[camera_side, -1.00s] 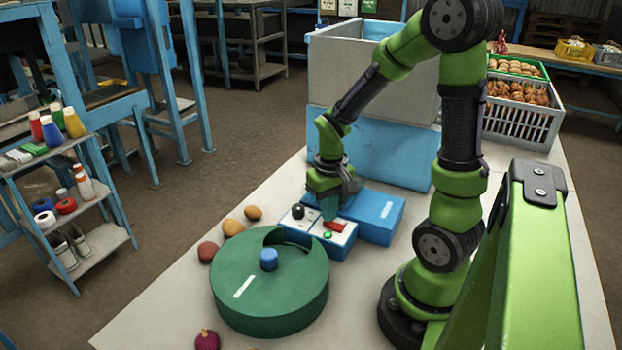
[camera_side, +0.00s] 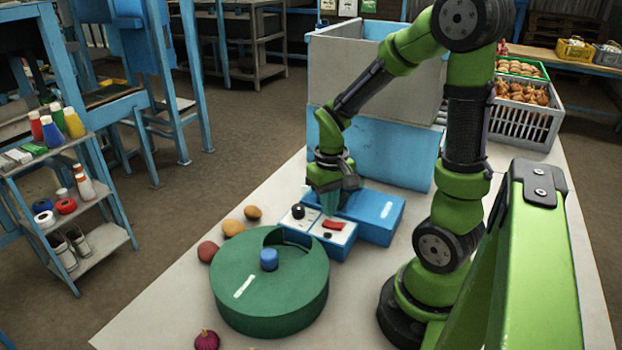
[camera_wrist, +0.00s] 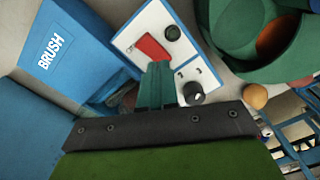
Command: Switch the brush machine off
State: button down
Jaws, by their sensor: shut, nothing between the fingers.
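The brush machine's blue housing (camera_side: 375,213) stands on the table and bears the word BRUSH in the wrist view (camera_wrist: 62,52). Its white-topped control panel (camera_side: 342,238) carries a red switch (camera_side: 333,225), a dark, unlit lamp (camera_side: 328,235) and a black knob (camera_side: 298,211). In the wrist view the red switch (camera_wrist: 152,48), lamp (camera_wrist: 172,33) and knob (camera_wrist: 193,93) show clearly. My gripper (camera_side: 329,210) is shut and empty, with its green fingertips (camera_wrist: 158,70) close above the panel beside the red switch. Whether they touch it I cannot tell.
A round green drum (camera_side: 290,295) with a blue knob stands in front of the panel. Several round vegetables (camera_side: 233,228) lie left of it, and a purple one (camera_side: 206,340) in front. A large grey and blue bin (camera_side: 385,150) stands behind my gripper. Crates (camera_side: 525,115) sit back right.

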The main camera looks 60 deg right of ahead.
aim_at(328, 224)
jog(key=shift+r, duration=2.35)
jog(key=s+a+r+n+t+y, duration=0.1)
jog(key=a+r+n+t+y, duration=0.1)
jog(key=a+r+t, duration=0.5)
jog(key=a+r, duration=0.4)
jog(key=a, duration=0.3)
jog(key=shift+s, duration=0.2)
jog(key=shift+a+r, duration=0.1)
